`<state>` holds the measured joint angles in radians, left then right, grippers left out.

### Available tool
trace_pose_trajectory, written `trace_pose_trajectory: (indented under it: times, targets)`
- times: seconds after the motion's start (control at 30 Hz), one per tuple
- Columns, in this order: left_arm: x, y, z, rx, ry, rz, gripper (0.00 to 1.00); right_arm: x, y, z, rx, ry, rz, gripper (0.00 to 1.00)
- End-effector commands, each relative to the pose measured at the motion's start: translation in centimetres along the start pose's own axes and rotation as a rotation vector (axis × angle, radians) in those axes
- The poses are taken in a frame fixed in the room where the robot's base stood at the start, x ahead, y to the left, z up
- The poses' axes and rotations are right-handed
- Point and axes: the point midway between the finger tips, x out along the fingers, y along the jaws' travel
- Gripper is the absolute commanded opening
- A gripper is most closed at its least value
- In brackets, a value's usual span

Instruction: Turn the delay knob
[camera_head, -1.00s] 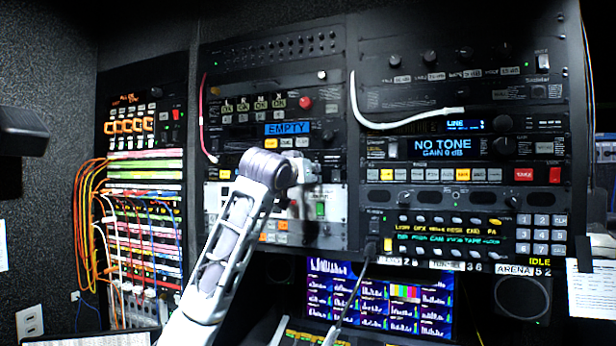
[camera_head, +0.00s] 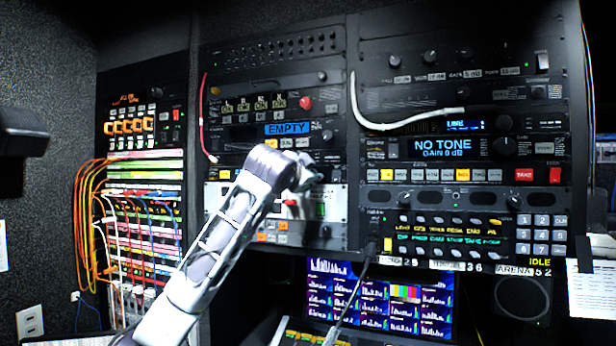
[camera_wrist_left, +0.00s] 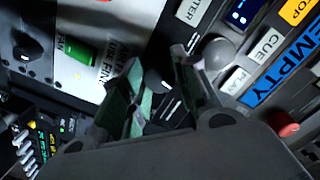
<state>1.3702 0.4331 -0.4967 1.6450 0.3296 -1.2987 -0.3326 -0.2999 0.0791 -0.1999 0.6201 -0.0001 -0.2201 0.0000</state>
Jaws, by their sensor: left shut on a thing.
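My left gripper (camera_head: 306,180) is at the middle rack, just below the unit with the blue EMPTY display (camera_head: 287,129). In the left wrist view, its two green-padded fingers (camera_wrist_left: 155,98) are closed on a small dark knob (camera_wrist_left: 157,80), which I take as the delay knob. It is mostly covered by the fingers, and its pointer does not show. In the head view my gripper hides this knob.
A grey round knob (camera_wrist_left: 218,52) sits close beside one finger, near the CUE button (camera_wrist_left: 267,46). A green switch (camera_wrist_left: 78,50) is on the silver panel. A red button (camera_wrist_left: 288,130) is near the EMPTY display. A white cable (camera_head: 410,122) hangs across the right rack.

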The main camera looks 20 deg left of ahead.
Motion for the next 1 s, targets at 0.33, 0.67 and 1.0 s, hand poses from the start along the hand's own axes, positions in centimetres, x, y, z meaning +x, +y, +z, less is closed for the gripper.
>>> trace_pose_trajectory:
  times: [0.33,0.67,1.0]
  targets:
    - [0.08,0.2,0.14,0.227,-0.011,-0.006,0.07,0.01,0.23,0.06,-0.001,-0.001,0.002,0.4]
    - [0.1,0.26,0.15,0.29,-0.013,-0.008,0.07,0.01,0.22,0.05,-0.001,-0.001,0.002,0.4]
    - [0.1,0.28,0.14,0.289,-0.012,-0.008,0.35,0.01,0.19,0.05,-0.001,-0.001,0.002,0.4]
